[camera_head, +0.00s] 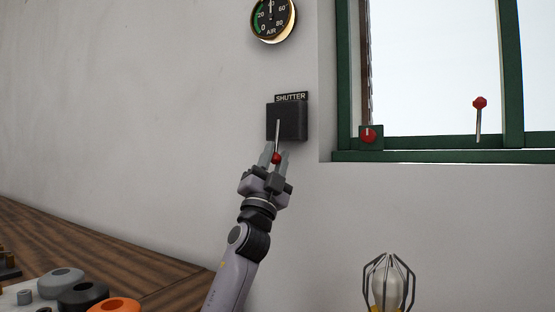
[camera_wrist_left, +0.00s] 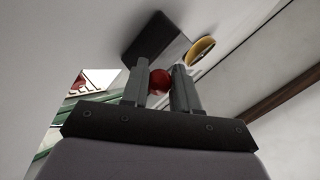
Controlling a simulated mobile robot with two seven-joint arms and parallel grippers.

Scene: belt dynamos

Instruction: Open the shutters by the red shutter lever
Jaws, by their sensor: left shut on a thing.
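The shutter lever is a thin metal rod with a red knob (camera_head: 276,158), hanging down from a black box (camera_head: 288,122) on the wall under a SHUTTER label (camera_head: 291,97). My left gripper (camera_head: 274,157) has its fingers on either side of the red knob, shut on it. In the left wrist view the red knob (camera_wrist_left: 160,81) sits between the two grey fingers (camera_wrist_left: 162,88), with the black box (camera_wrist_left: 157,42) behind it. The window (camera_head: 440,70) to the right shows bright, with a dark slatted edge at its left side. My right gripper is out of view.
An AIR gauge (camera_head: 272,17) hangs above the box. A red knob on a green plate (camera_head: 369,136) and a red-tipped lever (camera_head: 479,112) are at the window. A caged bulb (camera_head: 388,285) stands lower right. Dark and orange round parts (camera_head: 85,297) lie lower left.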

